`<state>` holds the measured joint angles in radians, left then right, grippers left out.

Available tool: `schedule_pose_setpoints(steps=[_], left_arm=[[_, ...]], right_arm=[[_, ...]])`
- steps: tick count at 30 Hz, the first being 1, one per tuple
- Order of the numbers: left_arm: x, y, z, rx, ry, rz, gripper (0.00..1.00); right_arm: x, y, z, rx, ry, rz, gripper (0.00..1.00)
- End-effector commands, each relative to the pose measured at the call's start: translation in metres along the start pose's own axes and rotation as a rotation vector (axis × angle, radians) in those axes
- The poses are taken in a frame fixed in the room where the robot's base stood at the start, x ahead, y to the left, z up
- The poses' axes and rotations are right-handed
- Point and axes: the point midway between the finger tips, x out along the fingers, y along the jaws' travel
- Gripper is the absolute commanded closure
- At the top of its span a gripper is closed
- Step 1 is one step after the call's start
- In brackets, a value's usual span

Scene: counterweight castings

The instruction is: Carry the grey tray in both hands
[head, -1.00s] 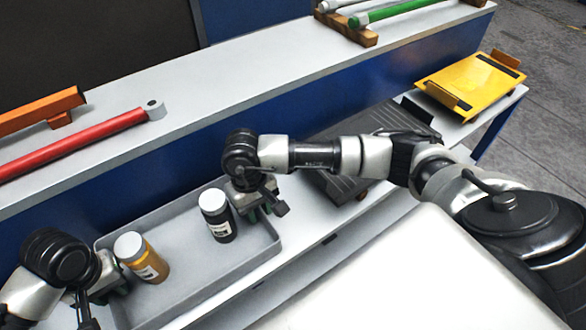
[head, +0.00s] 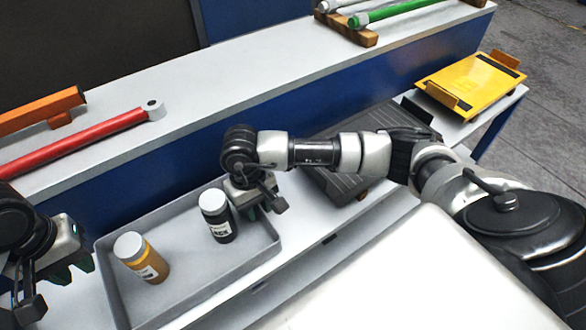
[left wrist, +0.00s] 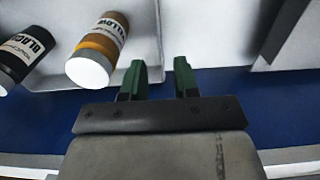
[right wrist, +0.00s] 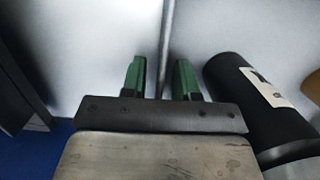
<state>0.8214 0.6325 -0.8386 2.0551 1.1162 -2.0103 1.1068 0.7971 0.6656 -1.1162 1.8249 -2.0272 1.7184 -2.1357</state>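The grey tray (head: 190,268) sits flat on the lower white shelf. An amber bottle with a white cap (head: 142,257) and a black bottle with a white cap (head: 217,215) stand upright in it. My right gripper (head: 262,209) is at the tray's right end; in the right wrist view its fingers (right wrist: 160,80) are apart, with the tray's thin wall (right wrist: 167,40) between them. My left gripper (head: 72,270) is open, left of the tray's left end and apart from it. In the left wrist view the tray's edge (left wrist: 160,40) lies ahead of the fingers (left wrist: 160,80).
A raised white ledge behind holds a red bar (head: 75,140), an orange bar (head: 40,112) and a green bar (head: 390,12). A dark ribbed plate (head: 335,185) and a yellow plate (head: 470,85) lie further right on the shelf.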

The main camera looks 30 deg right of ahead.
Motion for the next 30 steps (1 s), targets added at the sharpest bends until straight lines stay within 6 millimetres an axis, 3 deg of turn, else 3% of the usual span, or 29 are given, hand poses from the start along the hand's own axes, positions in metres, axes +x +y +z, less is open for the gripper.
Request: schedule_pose_setpoints(steps=[9,15,21,30], left_arm=[[0.000,0.000,0.000,0.000,0.000,0.000,0.70],[0.001,0.000,0.000,0.000,0.000,0.000,0.70],[0.001,0.000,0.000,0.000,0.000,0.000,0.70],[0.001,0.000,0.000,0.000,0.000,0.001,0.70]], right_arm=[[-0.066,0.000,-0.001,-0.002,0.007,0.000,0.70],[-0.099,0.000,-0.001,0.000,0.003,0.000,0.70],[-0.111,0.000,0.000,-0.001,0.001,0.001,0.70],[-0.112,0.000,0.000,-0.001,0.000,0.001,0.70]])
